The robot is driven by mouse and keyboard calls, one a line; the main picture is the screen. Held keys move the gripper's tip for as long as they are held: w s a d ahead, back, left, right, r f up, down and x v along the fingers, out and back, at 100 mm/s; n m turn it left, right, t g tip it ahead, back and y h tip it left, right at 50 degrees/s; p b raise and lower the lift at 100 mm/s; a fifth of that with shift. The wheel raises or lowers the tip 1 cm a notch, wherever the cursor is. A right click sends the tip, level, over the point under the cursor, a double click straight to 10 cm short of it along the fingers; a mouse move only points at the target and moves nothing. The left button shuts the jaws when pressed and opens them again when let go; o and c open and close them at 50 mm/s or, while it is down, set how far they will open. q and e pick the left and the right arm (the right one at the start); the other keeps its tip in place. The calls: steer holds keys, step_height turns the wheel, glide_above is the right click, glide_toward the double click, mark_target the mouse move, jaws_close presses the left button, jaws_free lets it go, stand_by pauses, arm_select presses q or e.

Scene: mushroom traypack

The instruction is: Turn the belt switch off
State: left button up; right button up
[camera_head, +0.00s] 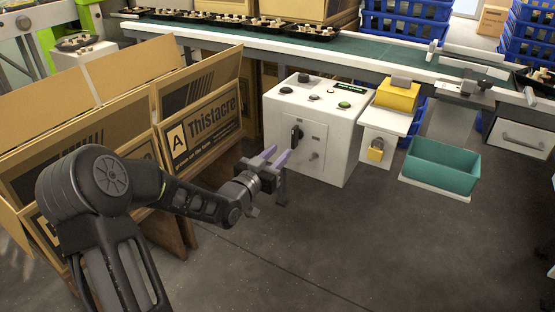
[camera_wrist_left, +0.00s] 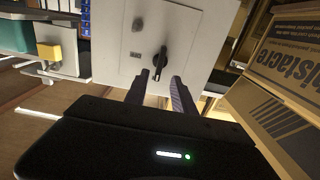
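The belt switch (camera_head: 295,137) is a black rotary knob on the front panel of a white control box (camera_head: 340,135). It also shows in the left wrist view (camera_wrist_left: 159,62), just beyond my fingertips. My left gripper (camera_head: 272,155) is open, with its two purple-grey fingers pointing at the panel. In the left wrist view the fingers (camera_wrist_left: 158,80) lie to either side below the knob, with a gap between them. I cannot tell whether they touch it. My right gripper is not in view.
Cardboard boxes (camera_head: 205,125) stand close on the left of the control box. A conveyor (camera_head: 380,52) with mushroom trays runs behind it. A teal bin (camera_head: 442,165) and a yellow box (camera_head: 397,96) are on the right. The floor in front is clear.

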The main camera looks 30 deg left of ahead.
mark_target(293, 140)
arm_select(q)
steer(key=shift+w, duration=0.1)
steer(key=shift+w+f+b, duration=0.15)
steer(key=shift+w+b, duration=0.6)
steer(key=shift+w, duration=3.15)
jaws_close()
